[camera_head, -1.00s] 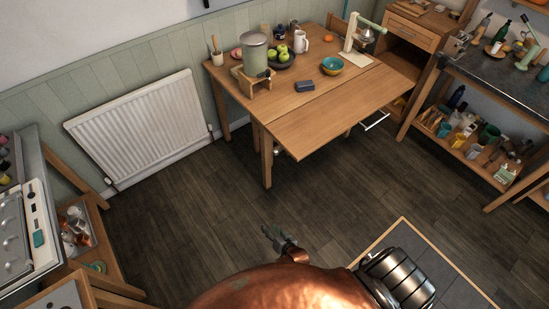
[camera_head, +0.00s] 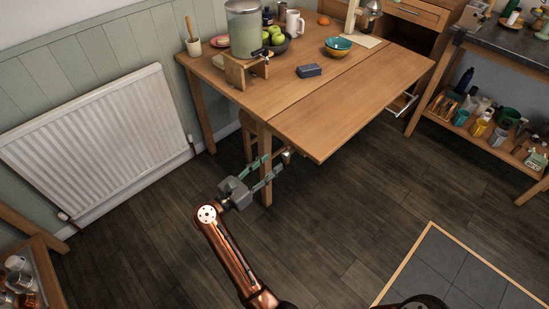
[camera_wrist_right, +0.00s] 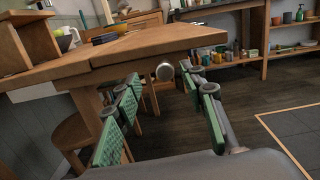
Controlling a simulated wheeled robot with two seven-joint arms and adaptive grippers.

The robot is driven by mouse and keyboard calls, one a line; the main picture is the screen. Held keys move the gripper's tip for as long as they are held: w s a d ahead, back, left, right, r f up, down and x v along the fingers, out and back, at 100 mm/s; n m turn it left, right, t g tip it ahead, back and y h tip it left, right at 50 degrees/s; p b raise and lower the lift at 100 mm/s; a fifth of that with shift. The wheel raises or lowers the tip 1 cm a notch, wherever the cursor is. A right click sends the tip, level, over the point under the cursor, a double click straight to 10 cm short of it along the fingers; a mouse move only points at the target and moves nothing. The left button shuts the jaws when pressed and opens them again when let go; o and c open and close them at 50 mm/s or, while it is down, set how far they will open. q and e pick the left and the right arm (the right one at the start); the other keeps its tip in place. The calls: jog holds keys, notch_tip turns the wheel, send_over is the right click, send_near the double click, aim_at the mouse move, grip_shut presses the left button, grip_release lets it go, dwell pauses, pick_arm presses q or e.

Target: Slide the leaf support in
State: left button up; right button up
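The wooden table (camera_head: 235,92) has its hinged leaf (camera_head: 345,105) raised level. A round metal knob (camera_head: 287,156) shows beneath the leaf's near left part, and it also shows in the right wrist view (camera_wrist_right: 165,72). It seems to belong to the leaf support, whose bar is mostly hidden under the leaf. My right gripper (camera_head: 271,165) is open and empty, just left of the knob and by the table leg. In the right wrist view its green-padded fingers (camera_wrist_right: 168,92) stand wide apart, with the knob beyond and between their tips. My left gripper is not in view.
A table leg (camera_head: 266,185) and a stool (camera_wrist_right: 75,135) are close to my right gripper. A radiator (camera_head: 100,125) is at the left. The floor in front is clear.

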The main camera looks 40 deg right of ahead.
aim_at(284, 156)
jog(key=shift+m+g, duration=0.4)
jog(key=shift+m, duration=0.1)
jog(key=d, duration=0.2)
jog(key=d+b, duration=0.1)
jog(key=d, duration=0.1)
jog(key=d+f, duration=0.1)
jog(key=d, duration=0.1)
jog(key=shift+w+d+b, duration=0.1)
jog(key=shift+d+b, duration=0.05)
jog(key=shift+b, duration=0.25)
jog(key=shift+d+r, duration=0.15)
jog(key=shift+d, duration=0.45)
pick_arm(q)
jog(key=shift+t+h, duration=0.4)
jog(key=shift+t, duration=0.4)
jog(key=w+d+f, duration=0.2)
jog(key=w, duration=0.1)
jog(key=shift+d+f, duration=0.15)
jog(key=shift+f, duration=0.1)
pick_arm(e)
jog(key=shift+c, duration=0.5)
grip_shut()
